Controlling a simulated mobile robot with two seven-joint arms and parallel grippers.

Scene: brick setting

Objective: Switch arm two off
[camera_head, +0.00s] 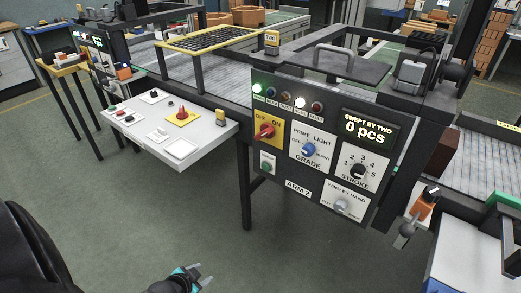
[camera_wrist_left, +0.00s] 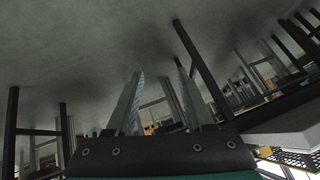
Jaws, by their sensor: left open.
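The ARM 2 panel (camera_head: 297,189) is a black control board facing me in the head view. At its upper left a red rotary switch (camera_head: 265,131) sits on a yellow plate marked OFF and ON. Its handle lies at a slant; I cannot tell surely which mark it points to. A green lamp (camera_head: 257,88) and a white lamp (camera_head: 300,102) glow above it. My left gripper (camera_head: 201,275) is open and empty, low over the floor, below and left of the panel and well apart from it. The left wrist view shows its two spread fingers (camera_wrist_left: 158,105). My right gripper is out of view.
The same panel has a blue GRADE knob (camera_head: 309,149), a black STROKE knob (camera_head: 358,171) and a grey hand-wind knob (camera_head: 341,206). A white shelf (camera_head: 207,143) with another red switch (camera_head: 182,113) juts out at left. A dark post (camera_head: 245,200) stands between. Floor in front is clear.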

